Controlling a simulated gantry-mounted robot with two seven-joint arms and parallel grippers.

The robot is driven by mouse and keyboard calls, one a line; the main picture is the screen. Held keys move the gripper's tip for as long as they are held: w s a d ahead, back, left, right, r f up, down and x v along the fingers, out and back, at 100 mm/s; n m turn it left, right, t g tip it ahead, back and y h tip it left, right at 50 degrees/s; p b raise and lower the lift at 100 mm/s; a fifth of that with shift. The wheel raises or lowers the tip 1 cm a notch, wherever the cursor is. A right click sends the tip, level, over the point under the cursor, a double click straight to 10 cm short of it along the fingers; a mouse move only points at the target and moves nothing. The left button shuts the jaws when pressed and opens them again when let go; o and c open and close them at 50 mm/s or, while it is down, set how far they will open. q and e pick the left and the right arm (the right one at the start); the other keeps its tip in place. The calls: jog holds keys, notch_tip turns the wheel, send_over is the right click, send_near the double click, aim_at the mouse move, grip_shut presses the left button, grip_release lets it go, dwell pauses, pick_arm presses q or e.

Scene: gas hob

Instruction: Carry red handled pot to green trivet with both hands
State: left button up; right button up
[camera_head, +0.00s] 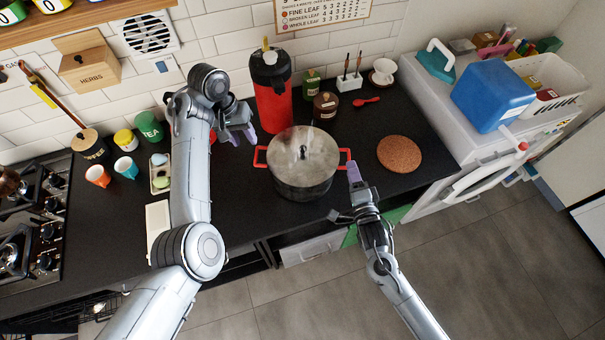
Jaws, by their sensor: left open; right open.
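The steel pot (303,176) with a lid and two red side handles stands on the black counter. Its left handle (260,157) and right handle (346,157) are both visible. My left gripper (243,132) is open and empty, behind and left of the left handle, apart from it. My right gripper (345,193) is open in front of the right handle, with one finger close to it; I cannot tell whether they touch. A round brown cork-like trivet (399,154) lies flat to the right of the pot. I see no green trivet.
A red flask (271,91) stands behind the pot, with a dark jar (326,107) beside it. A gas hob (30,235) is at the left. A blue container (492,95) sits on the white washer at the right. Counter around the trivet is clear.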

jog(key=s, duration=0.3)
jog(key=s+d, duration=0.1)
jog(key=s, duration=0.1)
jog(key=shift+s+r, duration=0.15)
jog(key=shift+s, duration=0.15)
